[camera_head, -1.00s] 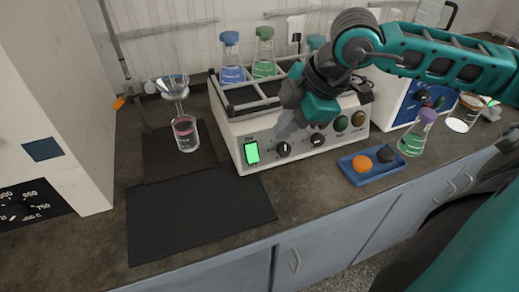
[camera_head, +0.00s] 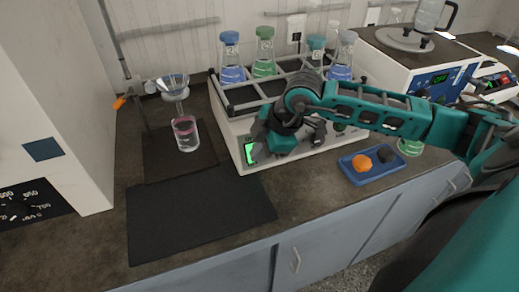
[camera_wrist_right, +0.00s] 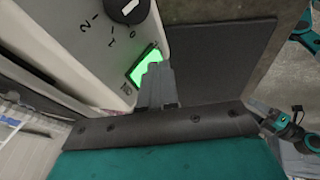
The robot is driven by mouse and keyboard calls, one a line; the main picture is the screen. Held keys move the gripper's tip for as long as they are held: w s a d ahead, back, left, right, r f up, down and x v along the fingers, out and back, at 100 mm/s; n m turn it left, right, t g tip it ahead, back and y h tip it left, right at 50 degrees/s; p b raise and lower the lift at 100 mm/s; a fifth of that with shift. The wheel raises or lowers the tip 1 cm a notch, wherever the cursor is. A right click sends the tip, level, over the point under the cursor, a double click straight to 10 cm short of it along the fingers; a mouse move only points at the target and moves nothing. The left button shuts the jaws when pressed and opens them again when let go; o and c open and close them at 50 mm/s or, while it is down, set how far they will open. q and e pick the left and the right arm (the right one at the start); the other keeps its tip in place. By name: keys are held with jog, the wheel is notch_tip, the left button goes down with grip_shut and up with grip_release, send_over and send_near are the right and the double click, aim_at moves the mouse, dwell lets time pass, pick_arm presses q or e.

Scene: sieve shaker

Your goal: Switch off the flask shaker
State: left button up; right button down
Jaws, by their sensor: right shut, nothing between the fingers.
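The flask shaker (camera_head: 325,150) is a white box on the bench with a rack of stoppered flasks on top. Its rocker switch (camera_head: 250,151) is lit green at the left end of the front panel; the lit switch (camera_wrist_right: 148,62) also shows in the right wrist view. My right gripper (camera_head: 258,152) is at the panel's left end, partly covering the switch. In the wrist view its shut, empty fingers (camera_wrist_right: 157,83) overlap the switch's edge; I cannot tell if they touch it. My arm hides most of the knobs. My left gripper is not identifiable.
A blue tray (camera_head: 373,178) with an orange and a dark piece lies to the right, near a green flask (camera_head: 410,147). A black mat (camera_head: 200,215) lies in front, left of the shaker. A funnel on a flask (camera_head: 185,132) stands on the left.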

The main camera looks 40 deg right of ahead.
jog(key=shift+w+f, duration=0.1)
jog(key=shift+w+f+b, duration=0.15)
jog(key=shift+b, duration=0.25)
jog(key=shift+s+r, duration=0.2)
jog(key=shift+s, duration=0.1)
pick_arm(q)
jog(key=shift+s+f, duration=0.15)
jog(key=shift+s, duration=0.15)
pick_arm(e)
jog(key=shift+w, duration=0.1)
jog(key=shift+r, duration=0.1)
pick_arm(q)
jog(key=shift+r+p, duration=0.6)
jog(key=shift+p, duration=0.15)
pick_arm(e)
jog(key=shift+r, duration=0.7)
pick_arm(q)
jog(key=shift+s+a, duration=0.1)
